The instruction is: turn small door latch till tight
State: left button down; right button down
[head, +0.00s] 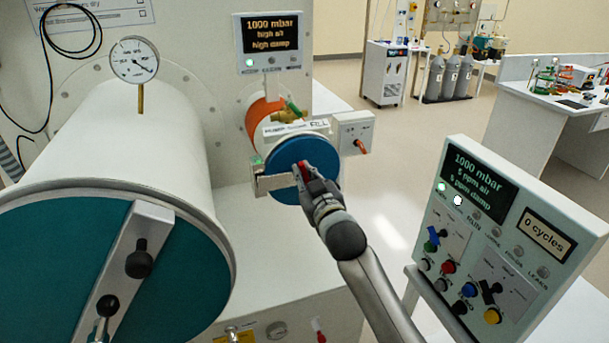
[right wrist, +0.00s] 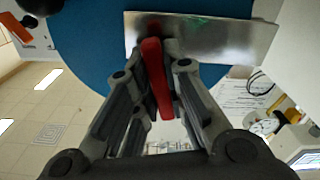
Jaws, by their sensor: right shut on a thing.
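The small round blue door (head: 322,150) closes the end of the short antechamber in the head view. A bare metal bar (head: 276,183) crosses the door; it also shows in the right wrist view (right wrist: 225,40). A red latch handle (right wrist: 157,78) stands out from the bar. My right gripper (head: 303,173) is at the front of this door, shut on the red handle, with a finger on each side of it in the right wrist view. The gripper hides part of the bar and the latch's pivot. My left gripper is not in view.
A large antechamber with a teal door (head: 60,260) and its own latch bar (head: 128,265) fills the left. A control panel (head: 500,240) stands close on the right of my arm. A small box with an orange lever (head: 360,145) sits beside the small door.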

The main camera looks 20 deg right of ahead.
jog(key=m+p, duration=0.1)
jog(key=m, duration=0.4)
jog(key=shift+d+r+m+p, duration=0.1)
jog(key=shift+m+p, duration=0.2)
jog(key=shift+p, duration=0.1)
jog(key=m+p, duration=0.1)
jog(key=m, duration=0.3)
jog(key=shift+d+p, duration=0.1)
jog(key=shift+p, duration=0.2)
jog(key=shift+d+m+p, duration=0.1)
jog(key=shift+m+p, duration=0.3)
jog(key=shift+m, duration=0.7)
jog(key=c, duration=1.5)
grip_release()
jog(key=s, duration=1.2)
jog(key=shift+d, duration=0.2)
jog(key=shift+f, duration=0.2)
